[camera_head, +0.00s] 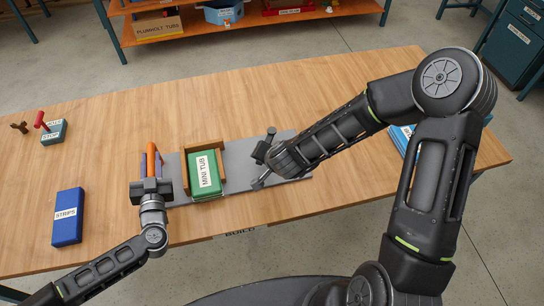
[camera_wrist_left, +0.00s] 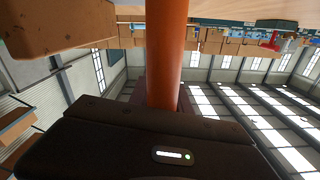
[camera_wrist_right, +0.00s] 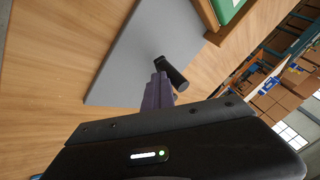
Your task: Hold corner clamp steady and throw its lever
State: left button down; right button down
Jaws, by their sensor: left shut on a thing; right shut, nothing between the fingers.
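A grey base plate (camera_head: 235,142) lies on the wooden table, with brown wooden blocks (camera_head: 220,168) around a green box labelled MINI TUB (camera_head: 205,174). My left gripper (camera_head: 150,165) is shut on an upright orange post (camera_wrist_left: 166,55), left of the blocks. What the post joins at its base is hidden. My right gripper (camera_wrist_right: 157,92) is shut and empty over the right part of the plate. A short dark cylinder (camera_wrist_right: 172,75), which may be the lever, shows just beyond its fingertips. I cannot tell whether they touch. The rest of the clamp cannot be made out.
A blue STRIPS box (camera_head: 68,217) lies at the left. A teal STOP block (camera_head: 54,131) with a red handle stands behind it. A blue item (camera_head: 405,138) is partly hidden behind my right arm. The table behind the plate is clear. An orange shelf (camera_head: 245,22) stands beyond.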

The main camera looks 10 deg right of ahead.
pick_arm(q)
jog(key=shift+d, duration=0.2)
pick_arm(e)
jog(key=shift+w+a+r+m+h, duration=0.1)
jog(key=shift+w+a+m+h, duration=0.1)
jog(key=shift+a+m, duration=0.25)
jog(key=shift+w+a+m+h, duration=0.2)
jog(key=shift+a+m, duration=0.05)
jog(key=shift+a, duration=0.25)
pick_arm(q)
jog(key=shift+d, duration=0.1)
pick_arm(e)
jog(key=shift+w+a, duration=0.15)
jog(key=shift+a, duration=0.1)
pick_arm(q)
jog(key=shift+s+d, duration=0.1)
pick_arm(e)
jog(key=shift+a+r, duration=0.1)
jog(key=shift+a, duration=0.05)
pick_arm(q)
jog(key=shift+a, duration=0.4)
pick_arm(e)
jog(key=v, duration=1.1)
jog(key=shift+s+d+r+h, duration=0.2)
jog(key=shift+s+d+h, duration=0.1)
jog(key=shift+s, duration=0.1)
